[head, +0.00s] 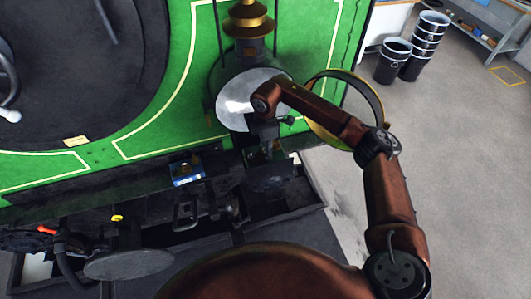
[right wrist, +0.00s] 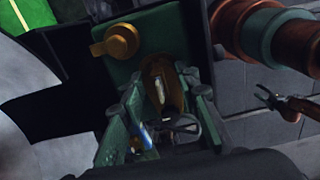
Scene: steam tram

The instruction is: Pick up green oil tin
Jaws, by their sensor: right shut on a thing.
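The green oil tin (right wrist: 152,28) shows in the right wrist view just beyond my fingers, with a round brass cap (right wrist: 118,41) on its face. My right gripper (right wrist: 158,118) is shut on it, with a finger at either side. The tin is mostly hidden there by the gripper and arm. My left gripper does not show in either view.
A dark tray (head: 290,203) and a small blue box (head: 186,172) lie by the green engine front (head: 185,115). A brass-rimmed ring (head: 318,108) is behind my right arm. Pliers (right wrist: 283,103) and copper pipes (right wrist: 240,25) show in the wrist view. Black buckets (head: 394,61) stand on open floor.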

